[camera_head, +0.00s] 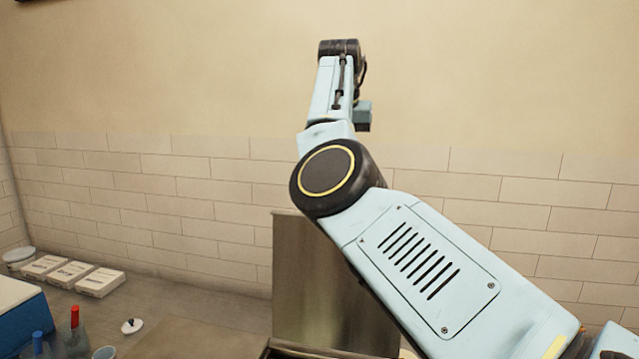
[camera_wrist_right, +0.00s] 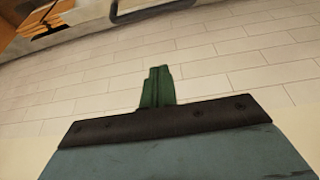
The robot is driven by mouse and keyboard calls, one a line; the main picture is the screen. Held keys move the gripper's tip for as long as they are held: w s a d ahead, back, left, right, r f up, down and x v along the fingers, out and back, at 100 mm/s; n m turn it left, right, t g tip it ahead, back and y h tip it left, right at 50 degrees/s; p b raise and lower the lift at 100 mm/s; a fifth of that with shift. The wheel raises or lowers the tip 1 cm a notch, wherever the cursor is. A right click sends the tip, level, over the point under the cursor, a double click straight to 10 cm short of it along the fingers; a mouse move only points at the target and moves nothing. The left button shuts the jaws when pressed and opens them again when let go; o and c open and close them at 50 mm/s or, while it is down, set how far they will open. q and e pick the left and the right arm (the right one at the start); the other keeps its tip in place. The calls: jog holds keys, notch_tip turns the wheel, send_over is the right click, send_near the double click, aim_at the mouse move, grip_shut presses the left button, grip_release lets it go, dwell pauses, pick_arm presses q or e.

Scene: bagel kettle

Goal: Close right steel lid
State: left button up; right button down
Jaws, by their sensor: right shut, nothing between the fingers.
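The steel lid (camera_head: 318,275) stands upright in front of the tiled wall in the head view, raised open. My right arm covers its right part and upper right corner. My right arm reaches up and across the lid, and its wrist end is high against the plain wall, above the lid and apart from it. My right gripper's fingers (camera_wrist_right: 158,72) show green in the right wrist view, shut together with nothing between them, against the wall tiles. In the head view the fingers cannot be made out. My left gripper is not in view.
White boxes (camera_head: 98,282) lie on the counter at the left, near a white round pot (camera_head: 18,258). A red-topped bottle (camera_head: 75,330), a blue-topped bottle (camera_head: 38,345) and a small white lid (camera_head: 132,326) stand nearer. An orange-brown container (camera_wrist_right: 30,20) shows in the wrist view.

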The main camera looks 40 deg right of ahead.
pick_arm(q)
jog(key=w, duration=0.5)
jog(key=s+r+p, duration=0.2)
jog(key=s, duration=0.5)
pick_arm(e)
notch_tip(320, 180, down, 8)
jog(key=s, duration=0.2)
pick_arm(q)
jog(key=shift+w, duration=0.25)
pick_arm(e)
jog(key=shift+f, duration=0.15)
